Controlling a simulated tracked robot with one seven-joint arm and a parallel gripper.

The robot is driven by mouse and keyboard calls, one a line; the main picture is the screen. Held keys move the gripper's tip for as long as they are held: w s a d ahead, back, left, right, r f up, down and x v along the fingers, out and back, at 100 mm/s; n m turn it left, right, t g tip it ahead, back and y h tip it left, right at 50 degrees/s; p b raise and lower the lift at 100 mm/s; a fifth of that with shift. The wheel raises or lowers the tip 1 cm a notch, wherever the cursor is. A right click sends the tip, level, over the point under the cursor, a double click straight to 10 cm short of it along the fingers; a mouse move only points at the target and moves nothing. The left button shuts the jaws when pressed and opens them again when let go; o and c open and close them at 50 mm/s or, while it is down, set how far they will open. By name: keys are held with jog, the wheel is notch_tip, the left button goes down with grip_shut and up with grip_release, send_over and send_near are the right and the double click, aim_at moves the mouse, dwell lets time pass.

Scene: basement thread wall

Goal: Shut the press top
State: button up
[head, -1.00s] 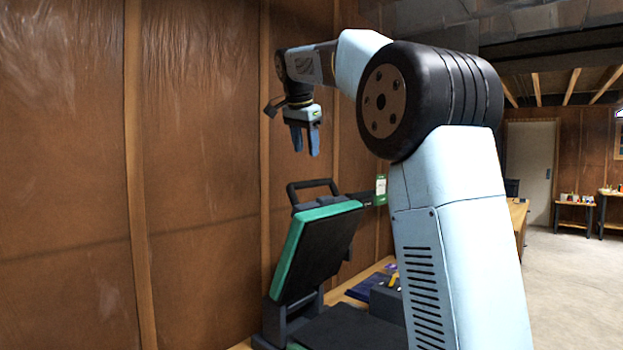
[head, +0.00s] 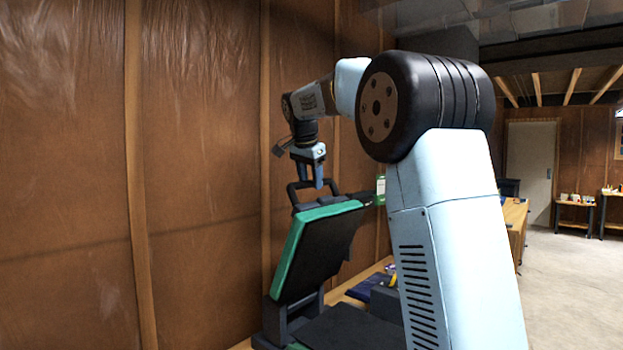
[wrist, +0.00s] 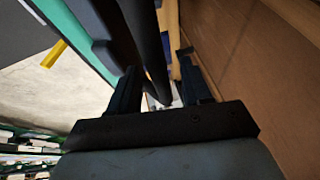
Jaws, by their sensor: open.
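The press top (head: 318,255) is a dark panel with a green edge, tilted up and open above the press's dark lower plate (head: 350,330). A dark loop handle (head: 292,193) stands at its upper end. My gripper (head: 312,184) points down at the handle with its fingers at the bar's height. In the wrist view, my gripper (wrist: 160,82) is open, with a dark handle bar (wrist: 146,38) running between its two fingers. The bar appears loose between them; contact is not clear. The press top's green edge (wrist: 72,32) shows at the upper left.
The press stands on a wooden bench close to a brown panelled wall (head: 200,180). A blue item (head: 362,290) lies behind it, and a green-and-white bottle or box (head: 380,188) stands further back. Open floor (head: 570,290) lies to the right.

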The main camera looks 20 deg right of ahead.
jog(key=shift+c, duration=0.4)
grip_shut()
